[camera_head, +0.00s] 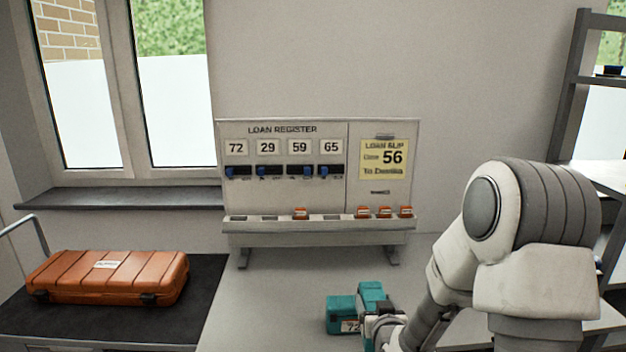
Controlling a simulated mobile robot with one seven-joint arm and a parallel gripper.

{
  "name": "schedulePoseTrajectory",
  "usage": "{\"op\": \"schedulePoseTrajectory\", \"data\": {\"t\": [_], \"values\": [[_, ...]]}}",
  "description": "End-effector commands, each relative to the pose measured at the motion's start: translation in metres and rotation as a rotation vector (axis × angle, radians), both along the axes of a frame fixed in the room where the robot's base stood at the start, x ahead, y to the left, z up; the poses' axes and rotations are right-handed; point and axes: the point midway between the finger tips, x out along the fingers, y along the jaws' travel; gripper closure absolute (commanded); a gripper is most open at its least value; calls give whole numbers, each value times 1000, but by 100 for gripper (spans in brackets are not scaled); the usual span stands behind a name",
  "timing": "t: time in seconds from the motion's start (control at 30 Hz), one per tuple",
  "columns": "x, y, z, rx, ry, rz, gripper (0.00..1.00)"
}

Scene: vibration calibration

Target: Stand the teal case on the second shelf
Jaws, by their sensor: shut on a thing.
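The teal case (341,306) is at the bottom of the view, right of centre, in front of the loan register board. My gripper (373,318) is shut on it. My wrist and the lower picture edge hide part of the case, and I cannot tell whether it touches the grey surface below. The shelf unit (573,62) stands at the right edge, with a dark frame and pale shelf boards (597,176). My arm covers much of it, so I cannot tell which board is the second shelf.
An orange case (108,276) lies on a dark mat (190,319) at the left. The loan register board (284,196) stands at the back, with several orange tags along its ledge. A small dark item (612,71) sits high on the shelf unit. The grey surface (268,300) between is clear.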

Motion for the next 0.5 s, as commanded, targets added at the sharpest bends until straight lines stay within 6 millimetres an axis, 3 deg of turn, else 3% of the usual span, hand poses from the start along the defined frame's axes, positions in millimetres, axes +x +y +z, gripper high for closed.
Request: {"op": "schedulePoseTrajectory", "data": {"t": [0.1, 0.2, 0.5], "values": [[-17, 0, -28, 2, 3, -1, 100], [-27, 1, -40, 2, 0, 0, 100], [-36, 2, -51, 0, -6, 3, 100]]}}
